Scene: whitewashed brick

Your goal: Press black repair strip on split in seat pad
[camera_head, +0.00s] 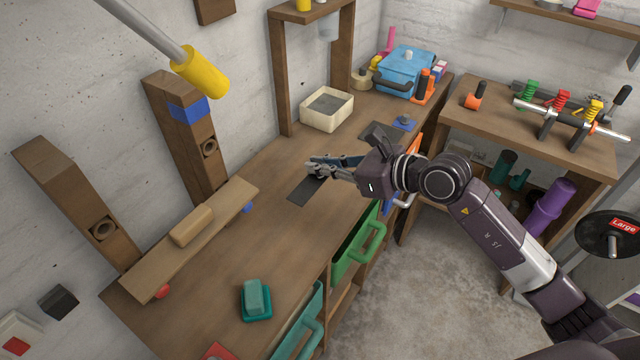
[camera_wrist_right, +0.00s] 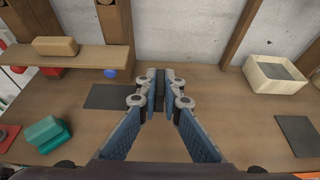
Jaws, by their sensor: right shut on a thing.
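My right gripper (camera_head: 314,168) is above the wooden bench. Its fingers are shut on a narrow black strip (camera_wrist_right: 159,90), seen upright between the fingertips in the right wrist view. A flat dark grey rectangle (camera_head: 303,191) lies on the bench just below and beside the fingertips; it also shows left of the fingers in the wrist view (camera_wrist_right: 106,97). A second dark flat rectangle (camera_head: 378,131) lies farther back, right of the fingers in the wrist view (camera_wrist_right: 297,134). I cannot tell which is the seat pad, and no split is discernible. My left gripper is not in view.
A cream tray (camera_head: 314,122) with a grey insert stands behind the gripper. A blue box (camera_head: 405,65) and orange tools are at the bench's far end. A raised wooden shelf (camera_head: 150,280) holds a tan block. A teal block (camera_head: 256,298) sits nearer the front. Bare bench lies between.

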